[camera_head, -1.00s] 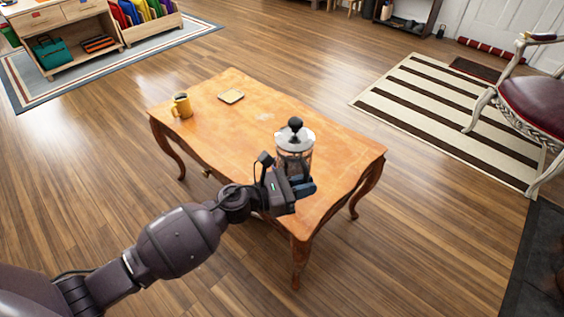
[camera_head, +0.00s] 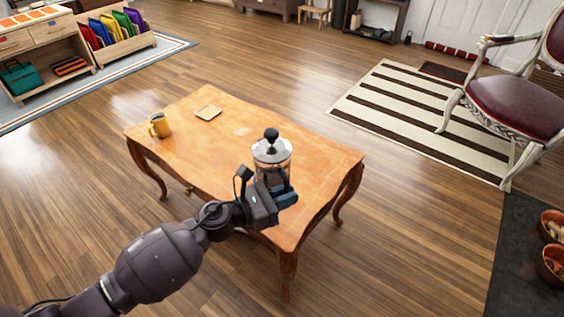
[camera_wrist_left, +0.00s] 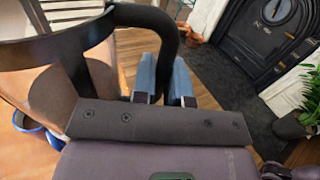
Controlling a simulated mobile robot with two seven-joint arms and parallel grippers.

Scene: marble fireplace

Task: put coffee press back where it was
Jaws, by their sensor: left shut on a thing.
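The coffee press (camera_head: 272,155) has a clear body, a metal lid and a black knob, and appears upright over the near right part of the wooden table (camera_head: 220,150). My left gripper (camera_head: 284,196) is shut on its black handle, at the near side of the press. In the left wrist view, the dark handle (camera_wrist_left: 168,22) of the press runs down to the blue fingers (camera_wrist_left: 163,78). The gripper hides the base of the press, so I cannot tell whether it touches the tabletop. My right gripper is not in view.
A yellow mug (camera_head: 160,126) and a small square coaster (camera_head: 208,112) are at the table's far left. The tabletop between them and the press is clear. A striped rug (camera_head: 420,115) and a red-seated chair (camera_head: 515,105) stand to the right.

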